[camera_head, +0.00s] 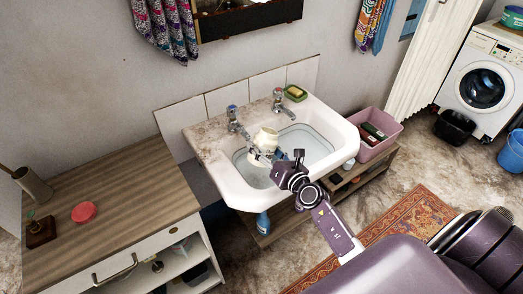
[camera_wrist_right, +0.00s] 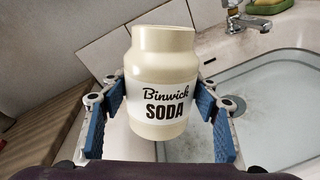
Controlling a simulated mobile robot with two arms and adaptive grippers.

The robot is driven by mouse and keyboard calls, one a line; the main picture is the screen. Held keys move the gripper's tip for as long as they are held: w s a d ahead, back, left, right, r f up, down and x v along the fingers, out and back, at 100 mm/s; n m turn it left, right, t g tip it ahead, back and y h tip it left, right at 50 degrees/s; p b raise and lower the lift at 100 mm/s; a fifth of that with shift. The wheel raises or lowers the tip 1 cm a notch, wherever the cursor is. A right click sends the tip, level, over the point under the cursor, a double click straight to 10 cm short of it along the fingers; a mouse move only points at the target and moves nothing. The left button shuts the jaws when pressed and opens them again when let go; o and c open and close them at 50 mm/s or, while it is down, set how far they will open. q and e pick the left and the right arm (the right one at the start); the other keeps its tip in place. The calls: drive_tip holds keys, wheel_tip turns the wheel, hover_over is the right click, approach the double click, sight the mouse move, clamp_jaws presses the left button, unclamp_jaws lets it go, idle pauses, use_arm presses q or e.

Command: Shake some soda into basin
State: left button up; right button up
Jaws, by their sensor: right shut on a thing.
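The soda container (camera_wrist_right: 162,85) is a cream jar labelled "Binwick SODA". It looks upright in the wrist view, and in the head view the jar (camera_head: 266,138) shows over the basin. My right gripper (camera_wrist_right: 163,100) is shut on the jar, with blue finger pads on both its sides. In the head view my right gripper (camera_head: 270,154) reaches over the basin (camera_head: 318,143), a white sink that holds clear water. The jar hides part of the basin behind it. Whether any soda is coming out cannot be seen. My left gripper is not in view.
Two taps (camera_head: 234,119) (camera_head: 279,101) stand at the basin's back edge. A green soap dish (camera_head: 295,93) sits on the back right corner. A wooden-topped cabinet (camera_head: 117,211) is on the left. A pink crate (camera_head: 376,133) stands to the right on a low shelf.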

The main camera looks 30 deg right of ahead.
drive_tip(key=shift+r, duration=0.2)
drive_tip(key=shift+m+p, duration=0.3)
drive_tip(key=shift+p, duration=0.25)
drive_tip(key=shift+f, duration=0.1)
drive_tip(key=shift+m+p, duration=0.3)
drive_tip(key=shift+p, duration=0.1)
idle(0.4)
drive_tip(key=shift+m+y+p, duration=0.3)
drive_tip(key=shift+p, duration=0.2)
drive_tip(key=shift+g, duration=0.3)
idle(0.5)
